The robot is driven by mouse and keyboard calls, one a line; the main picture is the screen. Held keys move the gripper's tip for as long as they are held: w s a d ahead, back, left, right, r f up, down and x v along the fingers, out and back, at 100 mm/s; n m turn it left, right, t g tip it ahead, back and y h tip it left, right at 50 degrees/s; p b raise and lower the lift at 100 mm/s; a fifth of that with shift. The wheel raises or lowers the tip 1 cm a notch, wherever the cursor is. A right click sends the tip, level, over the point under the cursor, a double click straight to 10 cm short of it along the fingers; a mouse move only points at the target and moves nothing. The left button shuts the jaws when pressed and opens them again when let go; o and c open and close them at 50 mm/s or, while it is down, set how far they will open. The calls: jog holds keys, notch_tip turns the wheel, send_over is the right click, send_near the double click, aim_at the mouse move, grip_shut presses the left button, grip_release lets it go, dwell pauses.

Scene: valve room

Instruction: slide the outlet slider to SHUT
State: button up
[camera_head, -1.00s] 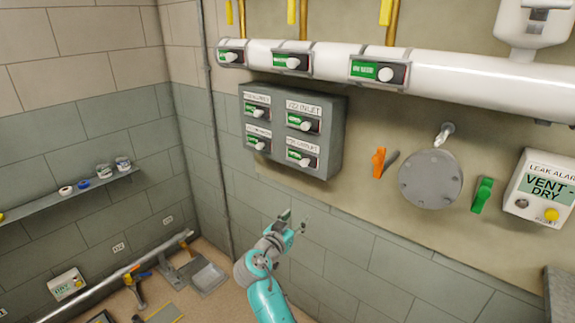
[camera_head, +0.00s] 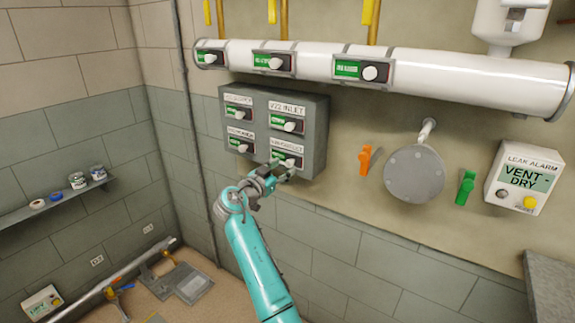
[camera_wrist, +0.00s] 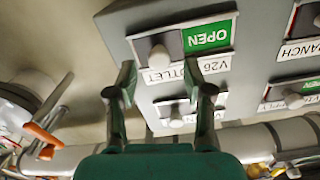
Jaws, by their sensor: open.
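The outlet slider is the lower right one on the grey wall box (camera_head: 318,150). Its pale round knob (camera_head: 290,162) shows in the head view just beyond my fingertips. In the wrist view, upside down, the outlet knob (camera_wrist: 159,56) sits at the left of its slot, with the green OPEN field (camera_wrist: 207,36) uncovered to its right. The label V26 OUTLET (camera_wrist: 186,70) is partly hidden by my fingers. My gripper (camera_head: 284,171) is open. In the wrist view my gripper (camera_wrist: 160,78) has one finger on each side of the knob's line; I cannot tell whether they touch the box.
The V22 INLET slider (camera_head: 290,126) sits directly above, and two more sliders are on the left. A white pipe (camera_head: 440,78) runs above the box. An orange lever (camera_head: 365,160) and round grey cover (camera_head: 414,174) are to the right.

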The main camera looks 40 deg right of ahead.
aim_at(288, 164)
jog(key=shift+x, duration=1.7)
grip_shut()
